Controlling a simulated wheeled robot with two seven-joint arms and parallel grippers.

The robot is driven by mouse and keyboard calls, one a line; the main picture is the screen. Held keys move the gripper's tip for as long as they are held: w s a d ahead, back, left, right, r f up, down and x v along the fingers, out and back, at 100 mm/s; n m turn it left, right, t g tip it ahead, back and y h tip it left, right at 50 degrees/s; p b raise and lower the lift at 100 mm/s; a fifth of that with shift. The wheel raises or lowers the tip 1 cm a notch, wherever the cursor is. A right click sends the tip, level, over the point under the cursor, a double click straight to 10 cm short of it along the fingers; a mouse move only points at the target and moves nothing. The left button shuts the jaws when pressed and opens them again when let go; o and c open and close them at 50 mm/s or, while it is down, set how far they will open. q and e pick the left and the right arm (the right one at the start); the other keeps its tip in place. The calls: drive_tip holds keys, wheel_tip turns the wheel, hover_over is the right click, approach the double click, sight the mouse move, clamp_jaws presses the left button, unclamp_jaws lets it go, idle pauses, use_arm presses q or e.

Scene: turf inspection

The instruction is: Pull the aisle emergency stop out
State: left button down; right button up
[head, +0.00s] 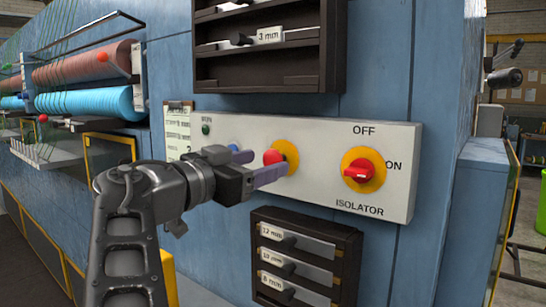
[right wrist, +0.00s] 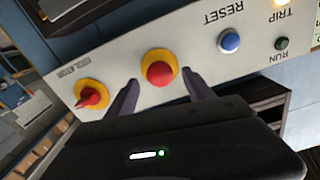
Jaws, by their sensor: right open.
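The aisle emergency stop (head: 272,156) is a red mushroom button on a yellow ring, in the middle of a pale control panel (head: 318,144). It also shows in the right wrist view (right wrist: 158,72). My right gripper (head: 262,165) is open in front of it. In the right wrist view its two dark fingers stand on either side of the button, with gaps showing to the red cap. In the head view the near finger hides the lower part of the button. I cannot tell how deep the fingertips reach. My left gripper is not in view.
The red isolator knob (head: 364,170) on its yellow disc is right of the stop. A blue reset button (right wrist: 229,41) and a green lamp (head: 206,129) are on the other side. Dark racks stand above (head: 285,84) and below (head: 257,228) the panel, close to my arm.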

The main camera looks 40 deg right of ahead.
sight(269, 161)
drive_tip(key=p+x, duration=0.1)
drive_tip(key=x, duration=0.3)
drive_tip(key=shift+d, duration=0.1)
drive_tip(key=shift+c, duration=0.5)
clamp_jaws()
idle(0.4)
